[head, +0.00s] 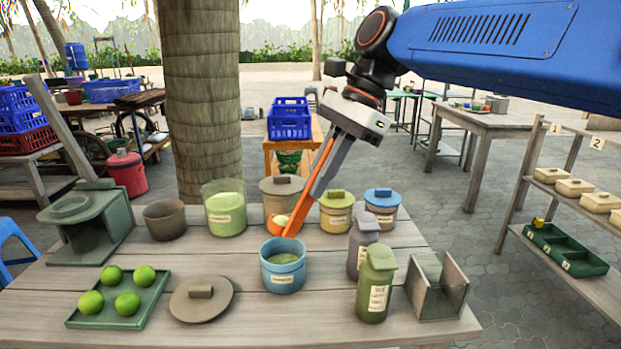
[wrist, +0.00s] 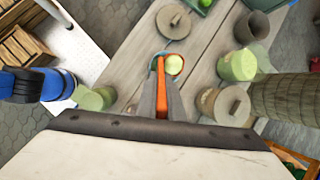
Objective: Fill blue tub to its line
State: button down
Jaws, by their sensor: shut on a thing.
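The blue tub (head: 284,277) stands upright near the middle of the table, with a label on its front and greenish material inside. Its fill line cannot be made out. My gripper (head: 315,185) is shut on an orange scoop (head: 293,226). The scoop's bowl points down behind and just above the tub's far rim in the head view, with pale green material in it. In the wrist view the orange scoop (wrist: 162,88) lies between my fingers (wrist: 162,82), beside a pale green round patch. A clear jar (head: 226,225) of pale green material stands left of the scoop.
Lidded jars, one yellow (head: 336,212) and one blue-lidded (head: 381,205), stand behind the tub. Green (head: 375,290) and grey (head: 361,250) bottles stand right. A loose lid (head: 201,301) and a tray (head: 85,320) of green balls lie left. An empty brown pot (head: 165,222) stands behind.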

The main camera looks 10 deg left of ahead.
jog(key=w+d+f+g+y, duration=0.4)
jog(key=f+g+y, duration=0.1)
jog(key=f+y, duration=0.1)
jog(key=shift+d+f+m+g+y, duration=0.2)
jog(key=shift+f+m+g+y, duration=0.1)
jog(key=shift+f+m, duration=0.1)
jog(key=shift+w, duration=0.1)
